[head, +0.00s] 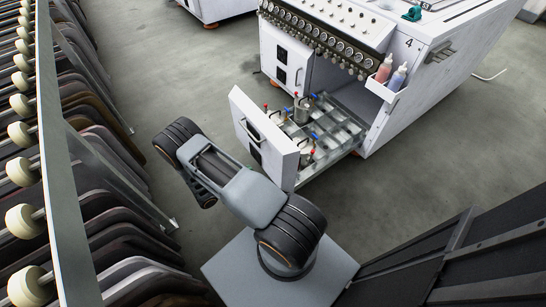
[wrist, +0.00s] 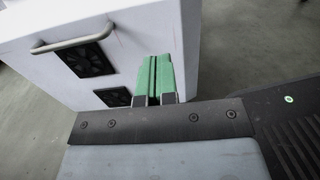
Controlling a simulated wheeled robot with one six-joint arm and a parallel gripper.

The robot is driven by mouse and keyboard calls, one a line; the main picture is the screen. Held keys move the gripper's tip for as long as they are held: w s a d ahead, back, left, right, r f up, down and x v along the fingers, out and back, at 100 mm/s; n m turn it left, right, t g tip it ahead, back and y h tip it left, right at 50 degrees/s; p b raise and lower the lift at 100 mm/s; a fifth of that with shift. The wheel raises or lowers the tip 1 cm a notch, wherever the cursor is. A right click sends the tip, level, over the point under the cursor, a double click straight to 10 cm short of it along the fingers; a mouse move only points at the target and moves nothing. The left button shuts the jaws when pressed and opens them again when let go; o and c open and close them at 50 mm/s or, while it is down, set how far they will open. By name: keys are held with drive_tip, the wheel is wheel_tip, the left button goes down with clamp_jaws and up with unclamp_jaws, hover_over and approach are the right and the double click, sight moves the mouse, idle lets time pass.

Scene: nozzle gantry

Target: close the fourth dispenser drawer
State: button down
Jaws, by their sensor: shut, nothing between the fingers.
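The fourth dispenser drawer (head: 325,130) is pulled out from the white machine marked "4" (head: 410,75). Its tall white front panel (head: 268,140) stands well away from the cabinet. In the wrist view the drawer's front panel (wrist: 130,30) fills the upper left, with a bar handle (wrist: 72,40) and two dark vents. My gripper (wrist: 154,62) has green fingers, shut together and empty, in front of the panel near its right edge. Whether they touch the panel I cannot tell. In the head view my arm is in front of the drawer, and the fingers cannot be made out.
Metal pots with red and blue fittings (head: 302,110) stand in the open drawer. Two bottles (head: 391,75) sit in a side holder on the machine. A long rack of dark panels (head: 100,180) lines the left. Grey floor (head: 440,150) is clear at right.

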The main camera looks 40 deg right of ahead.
sight(278, 152)
drive_tip(key=d, duration=0.4)
drive_tip(key=s+d, duration=0.1)
drive_tip(key=d, duration=0.3)
drive_tip(key=d+b, duration=0.1)
drive_tip(key=d, duration=0.3)
drive_tip(key=shift+s+d, duration=0.2)
drive_tip(key=shift+s, duration=0.15)
